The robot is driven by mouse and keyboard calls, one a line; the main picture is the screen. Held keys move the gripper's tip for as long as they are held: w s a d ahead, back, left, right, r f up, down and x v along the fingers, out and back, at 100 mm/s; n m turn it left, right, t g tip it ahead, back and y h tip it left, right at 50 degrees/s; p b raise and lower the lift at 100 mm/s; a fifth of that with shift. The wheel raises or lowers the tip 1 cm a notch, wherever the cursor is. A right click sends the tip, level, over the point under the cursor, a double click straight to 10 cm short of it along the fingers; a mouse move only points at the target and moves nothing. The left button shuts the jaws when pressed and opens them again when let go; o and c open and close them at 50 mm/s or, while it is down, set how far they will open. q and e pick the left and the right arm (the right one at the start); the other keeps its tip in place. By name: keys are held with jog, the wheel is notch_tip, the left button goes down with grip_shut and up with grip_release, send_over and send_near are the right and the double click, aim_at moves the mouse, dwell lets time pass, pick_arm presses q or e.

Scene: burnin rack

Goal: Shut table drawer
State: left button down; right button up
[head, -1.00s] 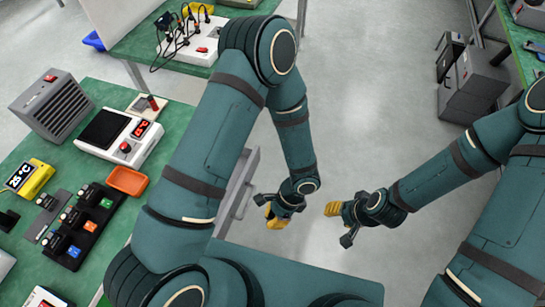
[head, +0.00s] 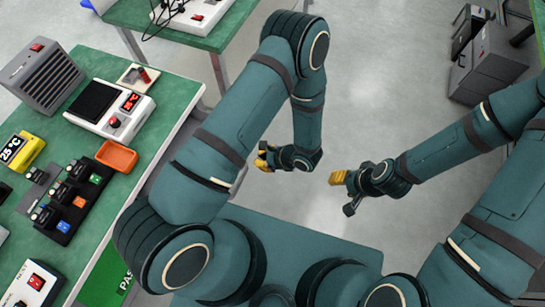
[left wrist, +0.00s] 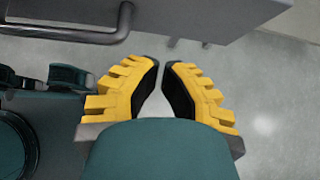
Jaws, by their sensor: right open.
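The drawer (left wrist: 205,18) shows in the left wrist view as a dark grey panel across the top, with a bar handle (left wrist: 122,22) at its upper left. In the head view my left arm hides most or all of it. My left gripper (head: 264,158) points left, towards the green table (head: 178,104). In the left wrist view its yellow fingers (left wrist: 163,66) are close together with a narrow gap, nothing seen between them. They appear apart from the panel. My right gripper (head: 339,178) is open and empty over the floor.
The table carries a grey heater box (head: 40,78), a white device with a red display (head: 110,108), an orange tray (head: 117,156) and a black module rack (head: 72,200). Another green table stands behind. Grey cabinets (head: 487,65) stand at the upper right. The middle floor is clear.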

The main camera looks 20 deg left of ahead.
pick_arm(q)
jog(key=shift+w+a+f, duration=0.1)
jog(key=shift+a, duration=0.95)
jog(key=shift+w+a, duration=0.1)
jog(key=shift+a, duration=0.95)
jog(key=shift+a, duration=0.1)
jog(key=b, duration=0.6)
send_near(183, 133)
jog(key=a+f, duration=0.1)
jog(key=f, duration=0.2)
jog(key=shift+w+a, duration=0.1)
jog(key=shift+a, duration=0.8)
